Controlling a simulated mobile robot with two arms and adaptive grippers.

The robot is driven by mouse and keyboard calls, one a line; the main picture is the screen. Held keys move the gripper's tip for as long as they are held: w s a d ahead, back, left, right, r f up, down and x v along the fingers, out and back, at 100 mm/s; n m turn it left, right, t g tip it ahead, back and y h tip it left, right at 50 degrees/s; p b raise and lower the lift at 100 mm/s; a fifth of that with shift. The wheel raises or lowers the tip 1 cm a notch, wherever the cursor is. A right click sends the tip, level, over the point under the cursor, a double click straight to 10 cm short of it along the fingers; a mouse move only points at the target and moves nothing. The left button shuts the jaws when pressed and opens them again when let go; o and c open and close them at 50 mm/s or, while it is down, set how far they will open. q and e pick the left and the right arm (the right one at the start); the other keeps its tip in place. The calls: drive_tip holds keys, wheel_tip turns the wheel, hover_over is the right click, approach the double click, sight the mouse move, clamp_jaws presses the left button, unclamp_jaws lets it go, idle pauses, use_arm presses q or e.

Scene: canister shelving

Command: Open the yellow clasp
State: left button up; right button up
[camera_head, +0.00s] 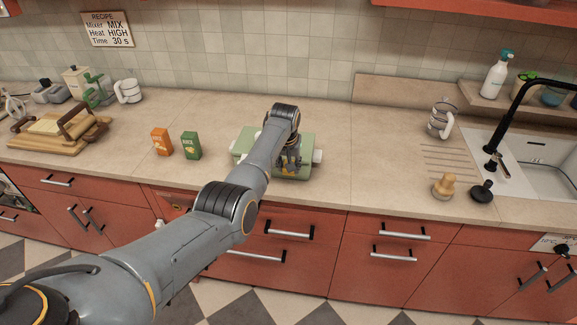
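A light green box (246,146) with white parts at its sides sits on the counter at the middle. My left arm comes in from the lower left, and my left gripper (289,168) points down at the right part of the box's front. A small yellow patch shows at the fingertips; I cannot tell whether it is the yellow clasp or part of the gripper. The arm and gripper hide much of the box. The fingers are too small and dark to tell open from shut. My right gripper is not in view.
An orange carton (161,142) and a green carton (191,146) stand left of the box. A mug (441,119), a wooden stamper (444,187) and the sink (545,165) are to the right.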

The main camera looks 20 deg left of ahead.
use_arm(q)
drive_tip(key=shift+f, duration=0.1)
drive_tip(key=o, duration=1.2)
drive_tip(key=shift+r, duration=0.4)
drive_tip(key=v, duration=1.1)
drive_tip(key=shift+s+r, duration=0.1)
